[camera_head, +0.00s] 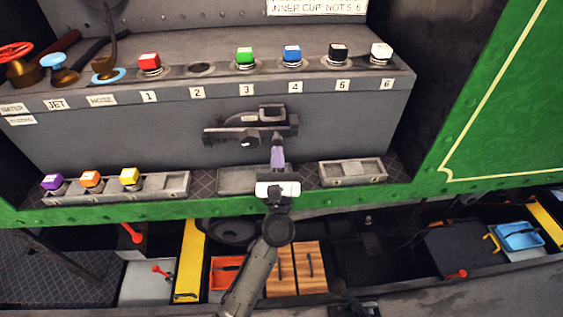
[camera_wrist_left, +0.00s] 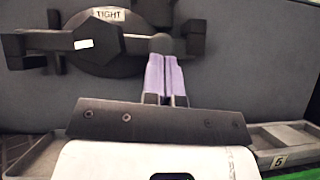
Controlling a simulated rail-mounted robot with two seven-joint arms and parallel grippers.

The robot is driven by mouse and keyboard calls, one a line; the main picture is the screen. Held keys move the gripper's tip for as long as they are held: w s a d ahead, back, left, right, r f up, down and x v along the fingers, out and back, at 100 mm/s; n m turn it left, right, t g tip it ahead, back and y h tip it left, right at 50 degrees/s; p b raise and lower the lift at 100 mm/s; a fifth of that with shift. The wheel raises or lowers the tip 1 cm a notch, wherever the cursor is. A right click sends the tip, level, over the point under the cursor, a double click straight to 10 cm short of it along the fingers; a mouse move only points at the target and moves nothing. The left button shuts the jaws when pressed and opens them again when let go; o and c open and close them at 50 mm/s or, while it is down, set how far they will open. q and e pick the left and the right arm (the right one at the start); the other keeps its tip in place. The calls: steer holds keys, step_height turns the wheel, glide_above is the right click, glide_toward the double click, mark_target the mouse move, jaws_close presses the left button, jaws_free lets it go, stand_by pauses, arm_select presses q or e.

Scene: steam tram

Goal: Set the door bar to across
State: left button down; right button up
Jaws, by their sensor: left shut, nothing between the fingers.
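A dark door bar (camera_head: 232,135) lies roughly level across the front of the grey box, on a dark rounded plate. In the left wrist view the bar (camera_wrist_left: 60,41) has a hexagonal hub with a white mark, and a label above reads TIGHT (camera_wrist_left: 110,14). An arm from the hub ends in a round knob (camera_wrist_left: 161,44). My left gripper (camera_head: 277,150) is shut and empty at the right part of the bar. Its purple fingertips (camera_wrist_left: 166,62) are just below the knob; I cannot tell whether they touch it. My right gripper is not in view.
Numbered places with coloured cubes (camera_head: 245,57) line the box's top edge. Below the bar are shallow grey trays (camera_head: 352,173), the left one (camera_head: 160,185) holding purple, orange and yellow cubes. A green beam (camera_head: 120,212) runs beneath. Red and blue valve handles stand at the left.

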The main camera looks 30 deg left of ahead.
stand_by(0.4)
arm_select(q)
steer(key=shift+s+d+f, duration=0.15)
steer(key=shift+s+f, duration=0.05)
steer(key=v, duration=1.3)
steer(key=shift+s, duration=0.1)
